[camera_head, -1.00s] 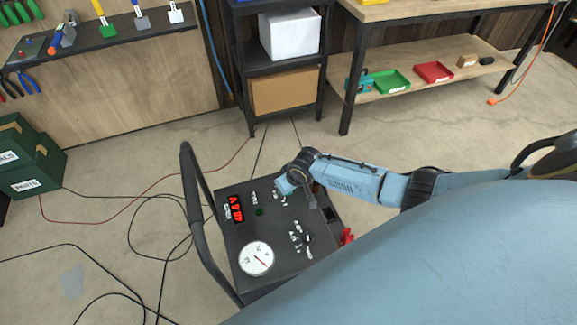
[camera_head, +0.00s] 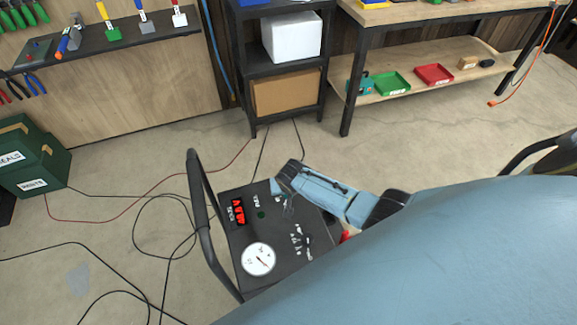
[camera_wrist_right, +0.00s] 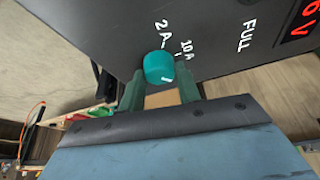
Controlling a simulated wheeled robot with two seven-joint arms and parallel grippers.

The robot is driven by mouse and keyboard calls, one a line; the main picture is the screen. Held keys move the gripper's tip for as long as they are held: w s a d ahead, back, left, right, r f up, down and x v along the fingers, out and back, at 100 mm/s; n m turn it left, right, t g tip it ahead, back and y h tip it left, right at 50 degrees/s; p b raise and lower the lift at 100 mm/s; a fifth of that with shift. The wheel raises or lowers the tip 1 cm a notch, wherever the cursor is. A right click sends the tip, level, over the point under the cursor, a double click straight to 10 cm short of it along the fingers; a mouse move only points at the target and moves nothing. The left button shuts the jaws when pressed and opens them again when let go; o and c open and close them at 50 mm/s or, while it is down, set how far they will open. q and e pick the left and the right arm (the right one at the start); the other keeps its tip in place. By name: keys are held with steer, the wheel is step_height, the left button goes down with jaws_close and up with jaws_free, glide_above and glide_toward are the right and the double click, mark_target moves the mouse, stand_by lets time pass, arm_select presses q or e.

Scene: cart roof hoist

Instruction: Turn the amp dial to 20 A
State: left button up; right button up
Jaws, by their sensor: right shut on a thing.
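The amp dial is a teal round knob (camera_wrist_right: 158,66) on the dark cart panel (camera_wrist_right: 100,18) in the right wrist view. A small white mark shows near its lower edge. The labels "2 A" and "10 A" are printed beside it; no "20 A" label is visible. My right gripper (camera_wrist_right: 159,74) has a finger on each side of the knob and is shut on it. In the head view my right gripper (camera_head: 281,190) is at the panel's upper right, and the dial is hidden or too small to make out. My left gripper is not in view.
The cart panel carries a red lit display (camera_head: 236,211), a white round gauge (camera_head: 258,259) and several small pale fittings (camera_head: 299,240). A black handle bar (camera_head: 199,215) runs along its left side. Cables lie on the floor to the left. Shelves stand behind.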

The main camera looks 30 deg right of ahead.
steer(key=o, duration=1)
steer(key=shift+r, duration=0.15)
steer(key=shift+s+r+p, duration=0.15)
steer(key=shift+r+p, duration=0.15)
steer(key=shift+p+v, duration=2.2)
steer(key=shift+v, duration=4.1)
steer(key=shift+a, duration=0.1)
